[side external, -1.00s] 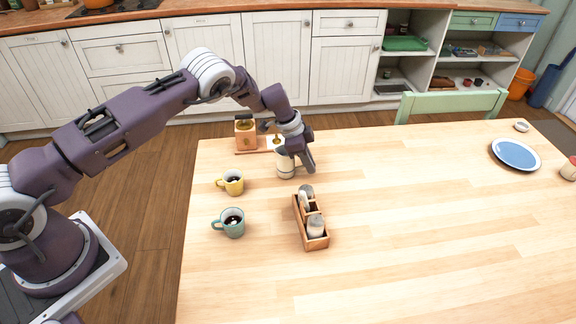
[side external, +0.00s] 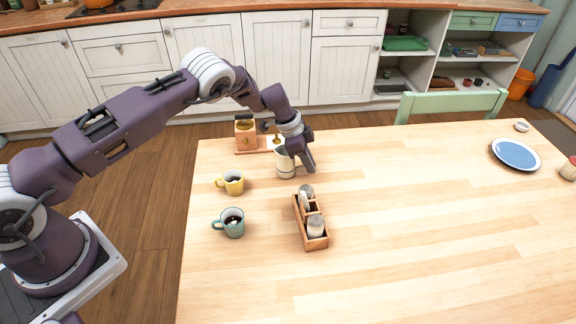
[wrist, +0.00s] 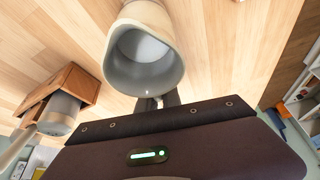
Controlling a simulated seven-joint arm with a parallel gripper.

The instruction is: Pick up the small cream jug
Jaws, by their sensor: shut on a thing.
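The small cream jug (side external: 285,163) stands upright near the back left of the table, in front of the wooden coffee grinder. In the wrist view the jug (wrist: 146,52) shows its open mouth, with something pale inside. My gripper (side external: 307,163) is at the jug's right side in the side view. In the wrist view its dark fingers (wrist: 158,102) are against the near side of the jug and shut on it. The exact contact is partly hidden by the jug's rim.
A yellow mug (side external: 231,183) and a teal mug (side external: 231,223) stand to the left and front. A wooden caddy (side external: 311,222) with containers is in front of the jug. The grinder (side external: 246,133) is close behind. A blue plate (side external: 516,154) lies far right; the table between is clear.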

